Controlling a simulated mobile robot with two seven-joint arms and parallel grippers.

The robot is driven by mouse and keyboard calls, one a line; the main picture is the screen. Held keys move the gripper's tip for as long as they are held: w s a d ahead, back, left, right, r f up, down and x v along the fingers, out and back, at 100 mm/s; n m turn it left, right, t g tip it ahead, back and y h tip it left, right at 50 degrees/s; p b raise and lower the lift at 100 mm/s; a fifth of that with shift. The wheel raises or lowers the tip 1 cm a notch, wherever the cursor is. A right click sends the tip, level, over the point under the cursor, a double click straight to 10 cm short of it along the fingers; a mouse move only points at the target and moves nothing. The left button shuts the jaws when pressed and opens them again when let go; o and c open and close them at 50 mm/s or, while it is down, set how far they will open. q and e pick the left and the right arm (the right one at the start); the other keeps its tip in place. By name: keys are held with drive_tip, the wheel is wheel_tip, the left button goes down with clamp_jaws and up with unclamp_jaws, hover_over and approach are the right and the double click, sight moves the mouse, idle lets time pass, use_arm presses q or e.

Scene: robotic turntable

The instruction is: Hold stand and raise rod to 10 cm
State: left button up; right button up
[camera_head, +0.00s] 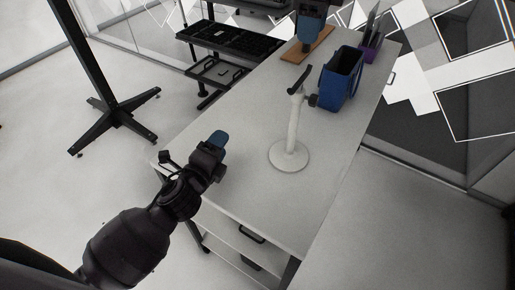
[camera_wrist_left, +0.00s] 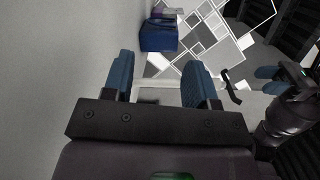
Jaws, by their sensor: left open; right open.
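The white stand (camera_head: 288,154) is upright on the grey table, with a round base and a column. A thin rod with a black crosspiece (camera_head: 300,79) rises from its top, and a dark knob (camera_head: 313,100) sits on the side of the column. My left gripper (camera_head: 218,140) is open and empty, left of the stand and apart from it; its blue fingers (camera_wrist_left: 160,85) are spread in the left wrist view. My right gripper (camera_wrist_left: 271,80) shows only at the right of the left wrist view, open, with nothing visible between its fingers.
A blue bin (camera_head: 340,80) stands behind the stand to the right, close to the knob. Beyond it are a wooden board (camera_head: 306,46) with a blue device (camera_head: 312,20) and a purple holder (camera_head: 371,48). The tabletop (camera_head: 235,115) between my left gripper and the stand is clear.

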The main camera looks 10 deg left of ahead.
sight(289, 134)
use_arm(q)
drive_tip(key=d+m+g+h, duration=0.1)
drive_tip(key=d+m+h, duration=0.2)
drive_tip(key=m, duration=0.4)
drive_tip(key=d+m+g+h, duration=0.2)
drive_tip(key=d+m+h, duration=0.1)
drive_tip(key=m, duration=0.4)
drive_tip(key=w+d+m+g+h, duration=0.1)
drive_tip(key=d+m+h, duration=0.2)
drive_tip(key=m, duration=0.5)
drive_tip(key=shift+w+d+f+g, duration=0.1)
drive_tip(key=shift+d+f+g, duration=0.05)
drive_tip(key=shift+f+g, duration=0.2)
drive_tip(key=shift+w+d+m, duration=0.3)
drive_tip(key=shift+d, duration=0.1)
drive_tip(key=x, duration=1)
drive_tip(key=shift+s, duration=0.1)
